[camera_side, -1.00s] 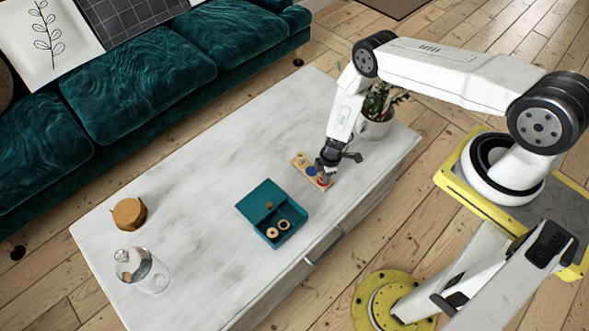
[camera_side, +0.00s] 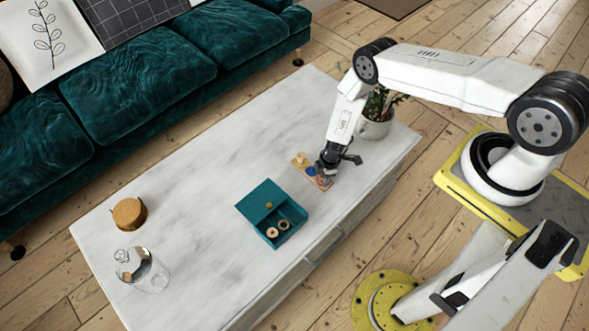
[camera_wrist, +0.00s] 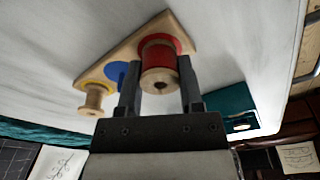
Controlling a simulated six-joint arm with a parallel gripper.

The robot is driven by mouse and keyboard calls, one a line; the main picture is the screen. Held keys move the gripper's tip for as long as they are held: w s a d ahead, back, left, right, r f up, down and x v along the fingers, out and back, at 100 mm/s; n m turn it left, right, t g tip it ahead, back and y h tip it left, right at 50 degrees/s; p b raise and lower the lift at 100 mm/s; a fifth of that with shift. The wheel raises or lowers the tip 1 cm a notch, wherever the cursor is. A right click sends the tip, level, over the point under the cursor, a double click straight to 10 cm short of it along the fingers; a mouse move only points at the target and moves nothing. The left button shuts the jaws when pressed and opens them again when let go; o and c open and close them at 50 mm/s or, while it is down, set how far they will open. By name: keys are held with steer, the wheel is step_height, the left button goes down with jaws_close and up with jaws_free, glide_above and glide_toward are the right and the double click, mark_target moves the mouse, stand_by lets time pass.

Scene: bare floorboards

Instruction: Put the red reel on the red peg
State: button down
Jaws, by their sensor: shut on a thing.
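The red reel (camera_wrist: 160,57), with a pale wooden end, sits between the fingers of my gripper (camera_wrist: 159,65) in the wrist view. My gripper is shut on it, over the red patch (camera_wrist: 163,40) at one end of the wooden board (camera_wrist: 130,48). The reel hides the red peg, and I cannot tell whether the reel is around it or just above. In the side view my gripper (camera_side: 326,172) covers that end of the board (camera_side: 299,158). A blue patch (camera_wrist: 116,72) is beside it, and a wooden reel (camera_wrist: 94,99) stands on the yellow patch (camera_wrist: 97,86).
A teal box (camera_side: 260,198) with two reels (camera_side: 277,228) inside stands left of the board. A potted plant (camera_side: 376,127) is close behind my gripper.

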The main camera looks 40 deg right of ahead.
steer(key=shift+c, duration=0.8)
jaws_free()
steer(key=shift+r, duration=3.5)
